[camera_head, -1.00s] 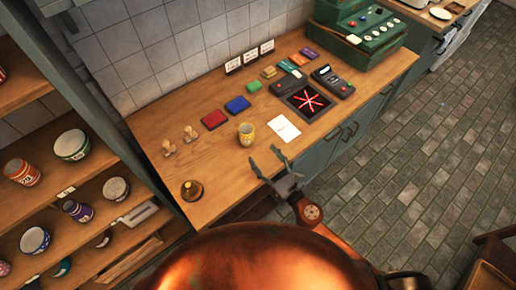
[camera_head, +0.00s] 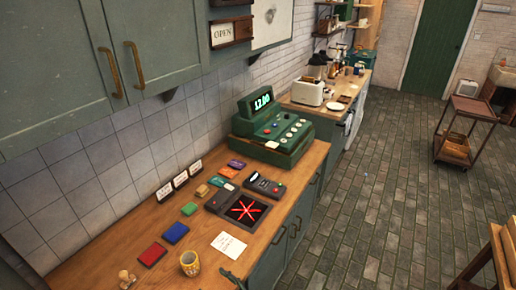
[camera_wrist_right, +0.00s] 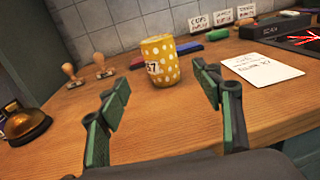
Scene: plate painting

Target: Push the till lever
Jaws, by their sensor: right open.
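Only the tip of that gripper shows at the bottom edge of the head view, by the counter's front edge and well short of the till. My left gripper is not in view.
A card reader (camera_head: 264,186), a dark pad with a red star (camera_head: 244,210), a white note (camera_head: 228,245) and coloured blocks lie between the cup and the till. Two stamps (camera_wrist_right: 103,66) and a brass bell (camera_wrist_right: 24,122) stand to the left. The tiled floor (camera_head: 365,190) is open.

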